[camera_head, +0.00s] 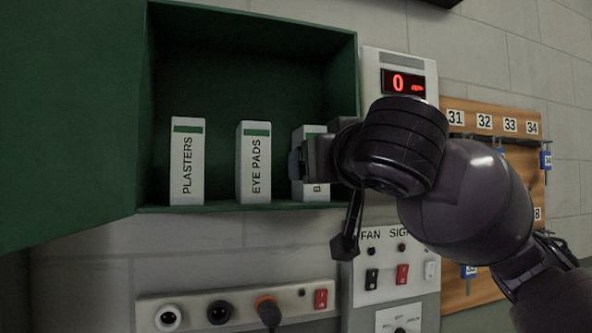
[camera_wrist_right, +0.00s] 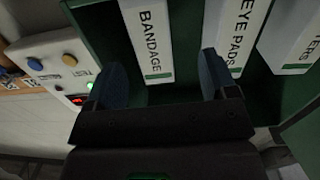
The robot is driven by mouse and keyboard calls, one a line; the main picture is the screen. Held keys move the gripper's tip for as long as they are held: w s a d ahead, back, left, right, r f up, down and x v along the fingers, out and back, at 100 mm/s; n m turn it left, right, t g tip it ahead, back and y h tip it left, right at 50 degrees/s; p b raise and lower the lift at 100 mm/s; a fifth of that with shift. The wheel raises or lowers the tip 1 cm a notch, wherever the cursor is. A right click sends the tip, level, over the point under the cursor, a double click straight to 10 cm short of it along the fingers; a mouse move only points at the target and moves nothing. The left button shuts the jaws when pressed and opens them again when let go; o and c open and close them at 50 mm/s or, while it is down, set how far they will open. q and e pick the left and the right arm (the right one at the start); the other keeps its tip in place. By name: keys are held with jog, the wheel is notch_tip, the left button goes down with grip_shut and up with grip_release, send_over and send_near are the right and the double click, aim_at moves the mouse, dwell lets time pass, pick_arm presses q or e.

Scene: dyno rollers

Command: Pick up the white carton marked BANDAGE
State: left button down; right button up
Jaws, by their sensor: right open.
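The white BANDAGE carton (camera_head: 311,190) stands upright in the open green cabinet, the rightmost of three cartons. In the head view my right gripper (camera_head: 303,163) covers much of its front, and only a "B" of its label shows. In the right wrist view the BANDAGE carton (camera_wrist_right: 147,45) shows its full label and green band. My right gripper (camera_wrist_right: 158,78) is open, with its two dark fingers apart and the carton showing between them. Nothing is held. I cannot tell how far the fingertips are from its sides. My left gripper is not in view.
The EYE PADS carton (camera_head: 253,163) stands left of it, close to one finger in the wrist view. The PLASTERS carton (camera_head: 187,161) is farther left. The green cabinet (camera_head: 250,208) has its door open at left. A switch panel (camera_head: 386,262) and socket strip (camera_head: 240,303) lie below.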

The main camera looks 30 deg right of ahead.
jog(key=shift+m+t, duration=0.3)
jog(key=w+r, duration=0.1)
jog(key=w+d, duration=0.1)
jog(key=w+d+r+p, duration=0.1)
jog(key=w, duration=0.1)
jog(key=shift+r, duration=0.3)
jog(key=p+x, duration=0.1)
jog(key=x, duration=0.3)
jog(key=shift+d, duration=0.15)
jog(key=shift+w+d+f+p, duration=0.1)
jog(key=shift+w+p, duration=0.2)
jog(key=shift+w, duration=0.25)
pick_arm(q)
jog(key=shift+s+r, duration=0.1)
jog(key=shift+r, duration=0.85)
pick_arm(e)
jog(key=shift+c, duration=0.4)
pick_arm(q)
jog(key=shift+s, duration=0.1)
pick_arm(e)
jog(key=c, duration=0.9)
